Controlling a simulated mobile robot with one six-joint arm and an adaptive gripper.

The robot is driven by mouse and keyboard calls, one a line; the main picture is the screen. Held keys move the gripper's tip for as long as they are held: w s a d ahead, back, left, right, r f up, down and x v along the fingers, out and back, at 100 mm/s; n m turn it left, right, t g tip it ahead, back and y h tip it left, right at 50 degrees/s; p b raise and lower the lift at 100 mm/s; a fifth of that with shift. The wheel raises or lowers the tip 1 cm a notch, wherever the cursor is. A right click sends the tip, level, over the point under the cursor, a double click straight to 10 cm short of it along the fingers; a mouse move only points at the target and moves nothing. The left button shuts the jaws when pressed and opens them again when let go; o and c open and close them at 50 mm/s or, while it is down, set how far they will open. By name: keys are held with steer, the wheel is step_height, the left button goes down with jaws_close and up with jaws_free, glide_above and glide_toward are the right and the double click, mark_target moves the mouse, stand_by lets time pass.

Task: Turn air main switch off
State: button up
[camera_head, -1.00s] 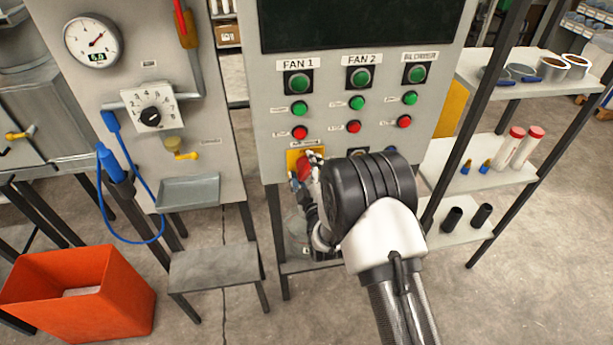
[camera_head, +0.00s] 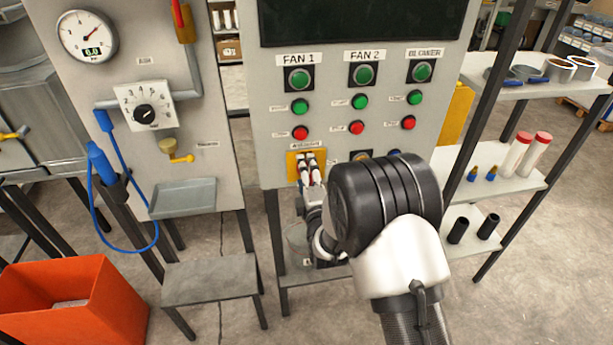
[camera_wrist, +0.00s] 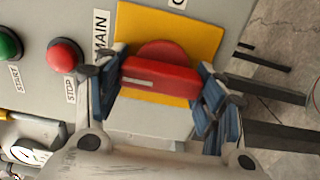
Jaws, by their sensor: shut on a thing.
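The air main switch is a red rotary handle (camera_wrist: 160,77) on a yellow plate, seen in the wrist view. My gripper (camera_wrist: 160,82) is shut on the red handle, with one dark finger at each end of it. In the head view my gripper (camera_head: 310,170) is at the yellow plate (camera_head: 292,165), low on the left of the control panel, and its fingers cover the handle. Part of a label reading "MAIN" (camera_wrist: 101,35) shows beside the plate in the wrist view.
The control panel (camera_head: 270,110) carries green and red buttons for FAN 1, FAN 2 and BLOWER above the switch. A gauge panel (camera_head: 200,110) with a dial stands to the left. Metal shelves (camera_head: 510,165) stand to the right. A small grey bench (camera_head: 210,278) is below.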

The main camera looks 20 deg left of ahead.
stand_by(0.4)
steer(key=o, duration=1.1)
steer(key=shift+c, duration=0.2)
steer(key=v, duration=1.2)
